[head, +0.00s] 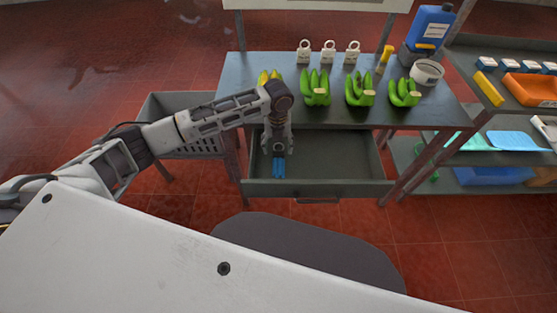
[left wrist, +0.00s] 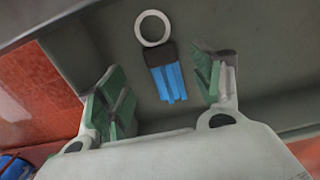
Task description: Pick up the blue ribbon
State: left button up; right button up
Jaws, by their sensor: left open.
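The blue ribbon (head: 278,167) lies in the open drawer (head: 340,165) under the table. In the left wrist view the blue ribbon (left wrist: 169,83) has several strips, a dark band at its top and a white ring (left wrist: 153,28) above that. My left gripper (head: 278,150) points down into the drawer over the ribbon. In the left wrist view my left gripper (left wrist: 160,100) is open, with one green-padded finger on each side of the ribbon, apart from it. In the head view the gripper hides the ribbon's upper part. My right gripper is not in view.
A grey bin (head: 180,105) stands left. A shelf with an orange tray (head: 530,90) stands right. The drawer's right part is clear.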

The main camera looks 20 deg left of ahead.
aim_at(278, 156)
pick_arm(q)
notch_tip(278, 156, down, 4)
jog(key=shift+s+d+r, duration=0.1)
jog(key=shift+d+r, duration=0.05)
jog(key=shift+r, duration=0.05)
jog(key=shift+f, duration=0.6)
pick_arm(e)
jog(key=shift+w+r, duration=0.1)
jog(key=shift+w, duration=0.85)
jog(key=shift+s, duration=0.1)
pick_arm(q)
jog(key=c, duration=0.9)
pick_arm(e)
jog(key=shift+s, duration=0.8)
